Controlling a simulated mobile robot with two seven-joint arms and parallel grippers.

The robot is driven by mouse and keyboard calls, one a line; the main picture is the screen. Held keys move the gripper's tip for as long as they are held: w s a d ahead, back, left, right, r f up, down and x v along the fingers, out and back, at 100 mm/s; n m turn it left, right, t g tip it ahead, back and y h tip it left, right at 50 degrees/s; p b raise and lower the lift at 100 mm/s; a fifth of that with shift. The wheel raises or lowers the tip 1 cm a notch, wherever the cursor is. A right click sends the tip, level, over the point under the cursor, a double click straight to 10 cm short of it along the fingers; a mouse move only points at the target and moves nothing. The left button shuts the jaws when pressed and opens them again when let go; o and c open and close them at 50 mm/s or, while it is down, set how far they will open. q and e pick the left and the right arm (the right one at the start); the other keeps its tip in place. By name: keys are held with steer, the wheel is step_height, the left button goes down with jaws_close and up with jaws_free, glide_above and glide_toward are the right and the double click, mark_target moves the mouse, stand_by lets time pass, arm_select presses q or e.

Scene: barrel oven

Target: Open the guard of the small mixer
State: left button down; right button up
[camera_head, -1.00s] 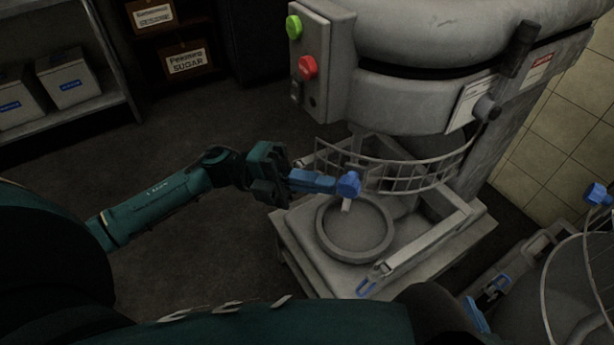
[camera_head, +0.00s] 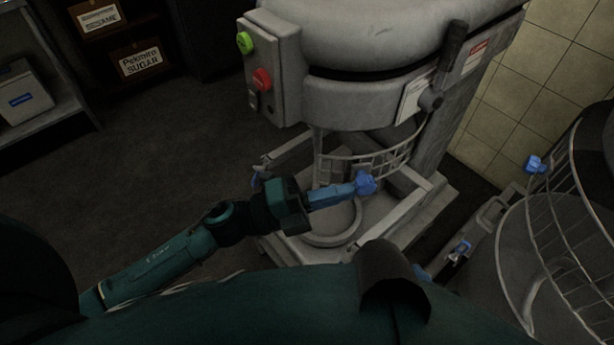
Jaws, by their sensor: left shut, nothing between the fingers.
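The small mixer (camera_head: 350,98) stands in the middle, a grey machine with a control box on its left. Its curved wire guard (camera_head: 385,162) hangs below the head, partly swung round to the right. A blue knob (camera_head: 366,183) sits at the guard's lower front. My left gripper (camera_head: 350,191) is shut and empty, its blue fingertips at the left side of the knob, seemingly touching it. The fingers overlap the round bowl seat (camera_head: 330,238) in the picture. My right gripper is out of view.
A larger wire guard (camera_head: 570,210) with its own blue knob (camera_head: 535,163) and a big bowl stand close at the right. A shelf with a white bin (camera_head: 22,95) is at the left. The dark floor left of the mixer is clear.

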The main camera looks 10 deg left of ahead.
arm_select(q)
steer(key=w+d+n+t+y, duration=0.2)
steer(key=w+d+n+t, duration=0.1)
steer(key=d, duration=0.5)
steer(key=shift+t+y+p, duration=0.3)
steer(key=shift+t, duration=0.5)
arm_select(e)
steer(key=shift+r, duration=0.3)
arm_select(q)
steer(key=shift+a+f, duration=0.1)
